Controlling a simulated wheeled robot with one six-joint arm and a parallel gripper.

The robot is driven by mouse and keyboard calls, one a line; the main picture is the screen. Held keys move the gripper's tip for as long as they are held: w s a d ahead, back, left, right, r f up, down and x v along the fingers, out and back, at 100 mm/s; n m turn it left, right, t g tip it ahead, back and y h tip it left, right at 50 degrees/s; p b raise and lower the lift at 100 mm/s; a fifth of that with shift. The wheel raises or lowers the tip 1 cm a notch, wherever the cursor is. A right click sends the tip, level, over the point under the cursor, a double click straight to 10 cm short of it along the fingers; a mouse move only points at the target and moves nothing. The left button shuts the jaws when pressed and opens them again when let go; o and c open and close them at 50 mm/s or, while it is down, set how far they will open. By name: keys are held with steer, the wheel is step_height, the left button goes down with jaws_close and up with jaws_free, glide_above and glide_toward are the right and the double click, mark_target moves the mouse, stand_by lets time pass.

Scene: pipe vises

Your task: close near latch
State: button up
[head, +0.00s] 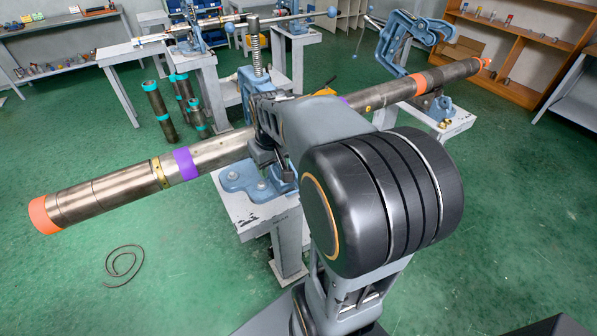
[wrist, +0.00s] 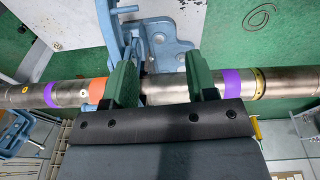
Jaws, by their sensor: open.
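The near pipe vise (head: 243,180) is blue and stands on a small white table, with an upright spring-wrapped screw above it. The wrist view shows its blue frame and base plate (wrist: 172,45). Its latch cannot be made out clearly; my arm covers much of that side in the head view. A long steel pipe (head: 100,192) with orange and purple bands runs through this vise; it also crosses the wrist view (wrist: 165,91). My gripper (wrist: 162,68) is open, its two green fingers apart over the pipe and beside the vise. I cannot tell whether they touch.
The far vise (head: 392,38), blue with a tilted frame, stands near the pipe's far end. More vises and a pipe stand at the back left, beside several short pipes (head: 160,110).

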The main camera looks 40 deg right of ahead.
steer(key=w+d+f+g+p, duration=0.1)
steer(key=w+d+f+g, duration=0.15)
steer(key=d, duration=0.95)
steer(key=shift+m+t, duration=0.4)
steer(key=shift+t, duration=0.05)
steer(key=f, duration=0.7)
steer(key=f+p, duration=0.1)
steer(key=f, duration=0.5)
steer(key=shift+w+f, duration=0.2)
steer(key=shift+f, duration=0.15)
steer(key=shift+c, duration=0.3)
jaws_close()
